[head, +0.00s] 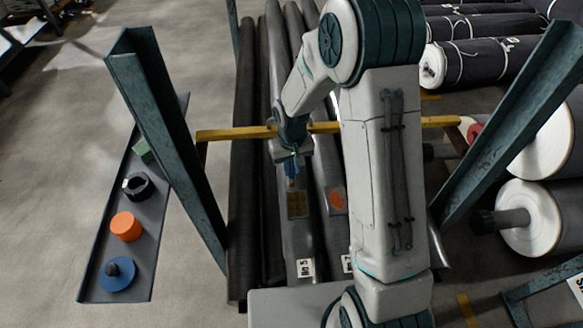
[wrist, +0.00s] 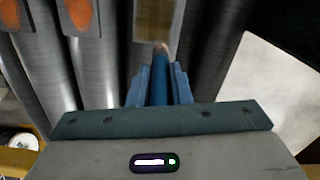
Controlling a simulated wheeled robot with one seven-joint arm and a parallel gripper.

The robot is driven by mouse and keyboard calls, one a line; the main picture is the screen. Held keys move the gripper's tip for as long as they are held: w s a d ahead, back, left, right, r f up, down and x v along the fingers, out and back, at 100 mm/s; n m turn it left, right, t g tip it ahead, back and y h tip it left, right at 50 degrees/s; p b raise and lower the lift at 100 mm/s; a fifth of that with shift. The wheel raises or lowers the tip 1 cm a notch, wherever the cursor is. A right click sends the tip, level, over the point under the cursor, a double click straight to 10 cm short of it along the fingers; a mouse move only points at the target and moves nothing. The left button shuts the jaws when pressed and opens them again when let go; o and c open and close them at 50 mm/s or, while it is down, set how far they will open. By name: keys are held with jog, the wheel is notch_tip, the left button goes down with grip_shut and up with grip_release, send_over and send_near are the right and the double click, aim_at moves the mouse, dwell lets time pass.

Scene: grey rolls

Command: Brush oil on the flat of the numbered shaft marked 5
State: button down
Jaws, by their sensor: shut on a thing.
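My gripper (head: 290,160) is shut on a blue-handled brush (head: 291,172), which points down with a pale tip. In the wrist view the brush (wrist: 161,75) stands between the blue fingers (wrist: 160,88). A long grey shaft (head: 296,235) lies below it, with a white label (head: 305,268) at its near end that seems to read 5. Its brownish flat (head: 298,205) carries no orange coat and also shows in the wrist view (wrist: 158,20). The brush tip is at the flat's far end; I cannot tell whether it touches. The shaft to the right has an orange patch (head: 337,201).
A yellow bar (head: 235,133) crosses the shafts, between dark green posts (head: 165,130). A grey tray (head: 128,286) at left holds a blue disc (head: 117,273), an orange cylinder (head: 126,226), a black ring (head: 138,187) and a green block (head: 143,150). Large rolls (head: 530,225) lie right.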

jog(key=shift+r+p, duration=0.3)
jog(key=shift+r, duration=0.6)
jog(key=shift+r+p, duration=1.05)
jog(key=shift+r, duration=0.5)
jog(key=shift+f, duration=0.1)
